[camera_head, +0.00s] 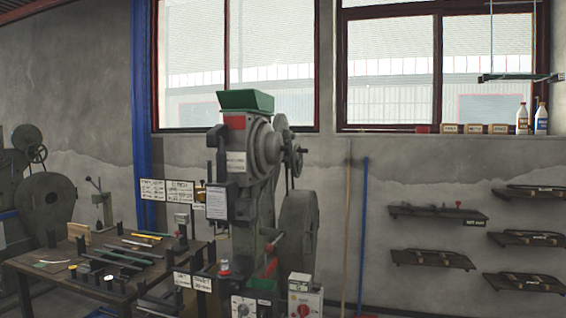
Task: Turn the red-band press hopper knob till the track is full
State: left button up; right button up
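A grey rivet press stands upright in the middle, with a red band (235,122) just under its green hopper (245,101). A round grey disc (267,145) sits on the side of the head below the hopper, and a small handwheel (298,160) is to its right. I cannot tell which round part is the hopper knob. A red strip (271,267) shows low on the press; the track and its fill cannot be made out at this size. Neither of my grippers is in view.
A dark workbench (35,268) with tools and rods stands left of the press. Control boxes (305,300) stand at its front. Another grey press (45,190) is at far left. Wall shelves (432,259) hang at right; two broom handles (361,230) lean between.

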aim_at(288, 149)
jog(key=i+l, duration=0.4)
jog(key=i+l+u, duration=0.1)
jog(key=i+l, duration=0.3)
jog(key=l, duration=0.2)
jog(key=i+l, duration=0.35)
jog(key=l, duration=0.2)
jog(key=i+l, duration=0.4)
jog(key=l, duration=0.15)
jog(key=j+u, duration=0.05)
